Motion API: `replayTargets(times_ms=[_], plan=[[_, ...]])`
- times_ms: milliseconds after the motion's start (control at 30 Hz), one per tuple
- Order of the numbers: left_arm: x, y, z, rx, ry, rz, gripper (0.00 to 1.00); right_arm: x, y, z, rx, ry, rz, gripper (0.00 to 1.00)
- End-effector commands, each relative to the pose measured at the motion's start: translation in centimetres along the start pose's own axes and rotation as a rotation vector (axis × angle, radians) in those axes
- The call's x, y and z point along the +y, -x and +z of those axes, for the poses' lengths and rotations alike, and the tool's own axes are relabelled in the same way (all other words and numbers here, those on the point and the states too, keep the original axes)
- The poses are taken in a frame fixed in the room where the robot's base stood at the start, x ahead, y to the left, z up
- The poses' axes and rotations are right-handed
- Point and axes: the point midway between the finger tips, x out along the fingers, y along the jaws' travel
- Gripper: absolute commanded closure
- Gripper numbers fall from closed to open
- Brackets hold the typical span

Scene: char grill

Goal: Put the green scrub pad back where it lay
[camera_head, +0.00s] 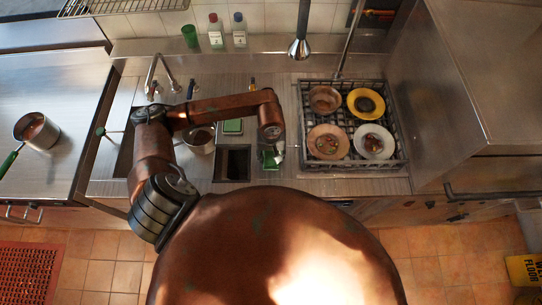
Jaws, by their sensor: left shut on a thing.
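The left gripper (272,147) hangs over the counter between a dark square bin and the dish rack. It is shut on the green scrub pad (270,159), which shows as a small green patch at the fingertips. The fingers hide part of the pad, and I cannot tell whether it touches the counter. The right gripper is not in view.
The dark square bin (237,150) is just left of the gripper, with a small green item (233,126) behind it. A pot (200,144) and faucet (153,75) are left.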

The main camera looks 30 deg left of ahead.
Motion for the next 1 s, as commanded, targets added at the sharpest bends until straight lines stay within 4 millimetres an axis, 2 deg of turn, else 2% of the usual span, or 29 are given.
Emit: replayTargets(times_ms=[267, 300, 533, 833, 933, 1000], plan=[[0.0, -0.4, 0.0, 0.001, 0.000, 0.000, 0.79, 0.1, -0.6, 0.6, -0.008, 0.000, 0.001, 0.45], [0.0, -0.3, 0.0, 0.000, 0.001, 0.000, 0.54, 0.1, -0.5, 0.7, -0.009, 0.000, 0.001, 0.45], [0.0, -0.2, 0.0, 0.000, 0.001, 0.000, 0.38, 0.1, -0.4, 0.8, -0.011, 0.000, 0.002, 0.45], [0.0, -0.1, 0.0, 0.000, 0.001, 0.000, 0.38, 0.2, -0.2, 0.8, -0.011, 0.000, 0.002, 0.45], [0.0, 0.4, 0.0, 0.001, 0.000, 0.000, 0.38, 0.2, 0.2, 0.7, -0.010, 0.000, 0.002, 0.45], [0.1, 1.3, -0.2, 0.005, 0.000, 0.001, 0.38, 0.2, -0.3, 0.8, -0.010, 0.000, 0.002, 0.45]])
